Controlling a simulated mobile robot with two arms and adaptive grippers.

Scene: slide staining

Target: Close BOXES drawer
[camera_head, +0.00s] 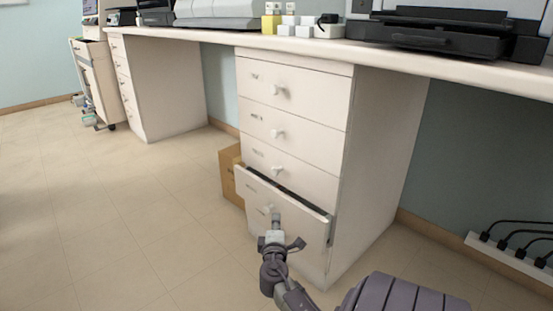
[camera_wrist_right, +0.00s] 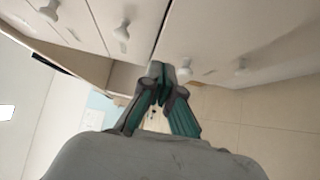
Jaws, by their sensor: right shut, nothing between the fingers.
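A white drawer cabinet (camera_head: 365,190) stands under the bench. One low drawer (camera_head: 309,211) is pulled out a little, with a dark gap along its top edge; its label is too small to read, so I cannot confirm it is BOXES. My right gripper (camera_head: 276,222) is shut and empty, pointing at this drawer's front close to its round knob (camera_head: 267,209). Whether it touches is unclear. In the right wrist view the shut fingertips (camera_wrist_right: 160,70) are beside a white knob (camera_wrist_right: 183,73), and the dark gap shows above them. My left gripper is out of view.
The upper drawers (camera_head: 310,130) are closed, with knobs sticking out. A cardboard box (camera_head: 229,172) stands on the floor left of the cabinet. A power strip (camera_head: 510,262) with cables is at the right. The floor (camera_head: 120,220) to the left is clear.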

